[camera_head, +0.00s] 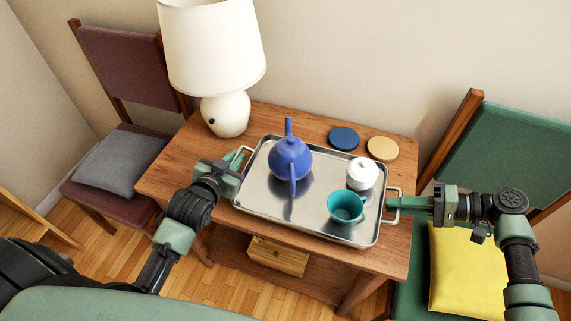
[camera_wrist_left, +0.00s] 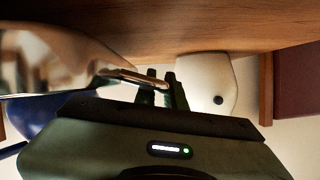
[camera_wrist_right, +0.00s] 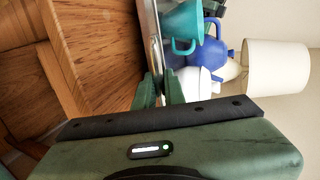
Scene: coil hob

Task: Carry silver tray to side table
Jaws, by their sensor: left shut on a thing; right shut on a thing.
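The silver tray (camera_head: 310,206) is at the wooden side table (camera_head: 165,182), over its top; I cannot tell whether it rests on the wood or hangs just above it. On it stand a blue teapot (camera_head: 289,160), a white lidded sugar pot (camera_head: 362,174) and a teal cup (camera_head: 345,207), all upright. My left gripper (camera_head: 240,163) is shut on the tray's left handle, which also shows in the left wrist view (camera_wrist_left: 128,75). My right gripper (camera_head: 392,203) is shut on the right handle. In the right wrist view the teal cup (camera_wrist_right: 184,24) shows beyond the fingers.
A white lamp (camera_head: 226,114) stands at the table's back left. A blue coaster (camera_head: 343,138) and a tan coaster (camera_head: 382,148) lie behind the tray. A chair with a grey cushion (camera_head: 118,158) is at left, a green chair with a yellow cushion (camera_head: 462,275) at right.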

